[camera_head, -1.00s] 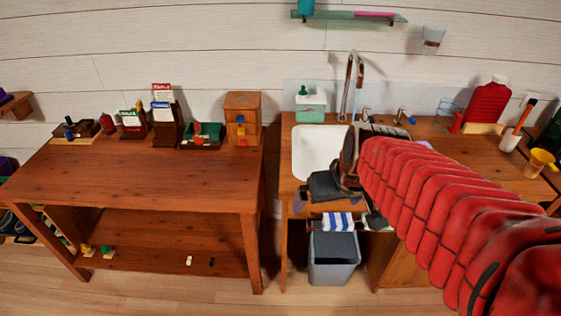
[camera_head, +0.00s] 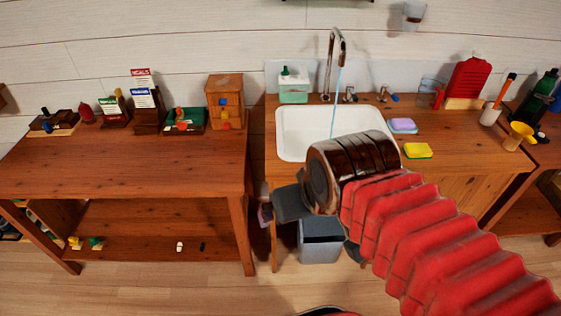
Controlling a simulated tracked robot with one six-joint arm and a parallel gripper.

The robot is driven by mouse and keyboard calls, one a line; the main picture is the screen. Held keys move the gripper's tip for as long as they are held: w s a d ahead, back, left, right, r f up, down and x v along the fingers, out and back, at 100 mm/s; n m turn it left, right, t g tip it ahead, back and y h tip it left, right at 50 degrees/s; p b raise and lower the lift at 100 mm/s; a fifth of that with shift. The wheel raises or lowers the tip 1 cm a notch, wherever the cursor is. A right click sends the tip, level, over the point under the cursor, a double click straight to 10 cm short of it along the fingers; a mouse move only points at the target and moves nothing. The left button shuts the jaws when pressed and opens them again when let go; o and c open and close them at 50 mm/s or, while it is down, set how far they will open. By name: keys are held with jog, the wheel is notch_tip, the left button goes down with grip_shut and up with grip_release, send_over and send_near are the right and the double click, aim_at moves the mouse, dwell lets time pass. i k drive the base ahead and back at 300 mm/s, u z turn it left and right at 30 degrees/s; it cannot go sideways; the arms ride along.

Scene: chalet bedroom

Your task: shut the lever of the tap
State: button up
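The tall curved metal tap (camera_head: 330,67) stands behind the white sink (camera_head: 291,130). A thin blue stream of water (camera_head: 336,98) runs from its spout into the sink. Two small metal handles stand right of the tap: one nearer its base (camera_head: 350,95), and a lever with a blue end (camera_head: 387,95) further right. My gripper (camera_head: 280,208) is low in front of the sink counter, left of my red-sleeved arm and well below the handles. My wrist covers most of it and the sink's front right part. Its fingertips do not show clearly.
A yellow sponge (camera_head: 418,150) and a lilac soap on a blue dish (camera_head: 403,125) lie right of the sink. A green-white soap bottle (camera_head: 293,90) stands behind it. A red canister (camera_head: 470,80) is at the back right. A grey bin (camera_head: 320,240) stands below.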

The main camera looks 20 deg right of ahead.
aim_at(385, 88)
jog(key=z, duration=1.2)
jog(key=i, duration=0.95)
jog(key=u, duration=0.75)
